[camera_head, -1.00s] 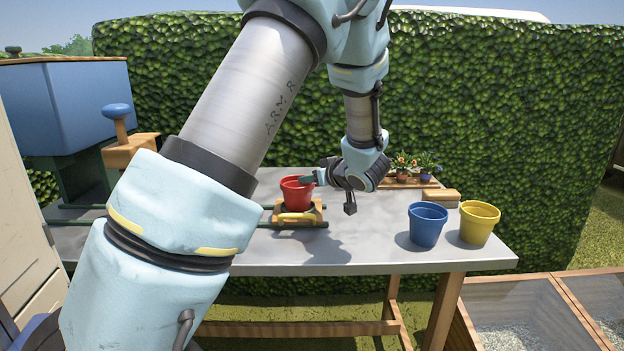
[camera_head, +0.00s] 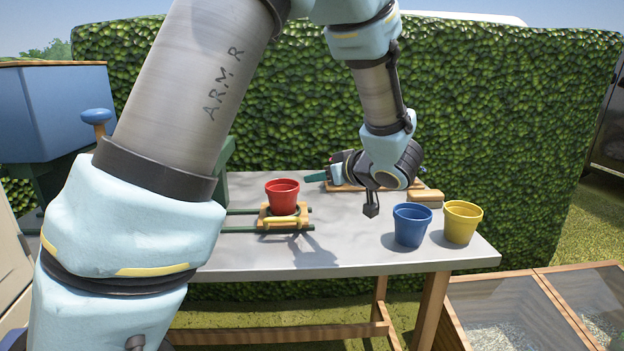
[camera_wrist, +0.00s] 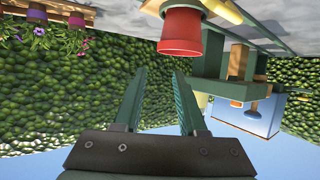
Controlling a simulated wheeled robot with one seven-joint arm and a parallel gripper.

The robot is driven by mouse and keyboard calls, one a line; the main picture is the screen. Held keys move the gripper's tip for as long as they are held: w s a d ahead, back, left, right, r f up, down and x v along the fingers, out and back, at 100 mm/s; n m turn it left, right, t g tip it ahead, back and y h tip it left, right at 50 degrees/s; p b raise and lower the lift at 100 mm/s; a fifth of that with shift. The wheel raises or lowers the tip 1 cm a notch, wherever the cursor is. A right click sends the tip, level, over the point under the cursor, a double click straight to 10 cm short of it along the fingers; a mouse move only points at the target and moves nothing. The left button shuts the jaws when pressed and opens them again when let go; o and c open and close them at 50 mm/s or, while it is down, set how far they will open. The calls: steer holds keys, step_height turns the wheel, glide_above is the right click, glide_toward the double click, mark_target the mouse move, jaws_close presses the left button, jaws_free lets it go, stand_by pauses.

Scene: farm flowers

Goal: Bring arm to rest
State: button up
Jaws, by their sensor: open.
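My gripper (camera_head: 318,177) is above the table, to the right of the red pot and apart from it, with its fingers pointing left in the head view. In the wrist view my gripper (camera_wrist: 163,100) shows two green fingers spread apart with nothing between them. The red pot (camera_head: 282,193) stands upright on a small wooden carrier (camera_head: 267,217) on green rails. The red pot also shows beyond the fingertips in the upside-down wrist view (camera_wrist: 181,32). My arm is bent and reaches out over the table.
A blue pot (camera_head: 411,226) and a yellow pot (camera_head: 461,222) stand at the right of the grey table (camera_head: 345,253). A wooden block (camera_head: 426,197) lies behind them. Potted flowers (camera_wrist: 40,33) show in the wrist view. A hedge (camera_head: 520,120) rises behind the table.

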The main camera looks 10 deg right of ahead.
steer(key=shift+s+d+r, duration=0.1)
steer(key=shift+s, duration=0.1)
steer(key=w+a+r+m+g+h+p, duration=0.1)
steer(key=w+a+m+g+h+p, duration=0.2)
steer(key=w+a+h+p, duration=0.25)
steer(key=s+a+f+m+g+p, duration=0.1)
steer(key=s+a+g, duration=0.7)
steer(key=s+a, duration=1)
step_height(320, 180, down, 2)
steer(key=a+m+y, duration=0.1)
steer(key=a, duration=0.1)
steer(key=shift+a+f, duration=0.15)
steer(key=shift+a, duration=0.15)
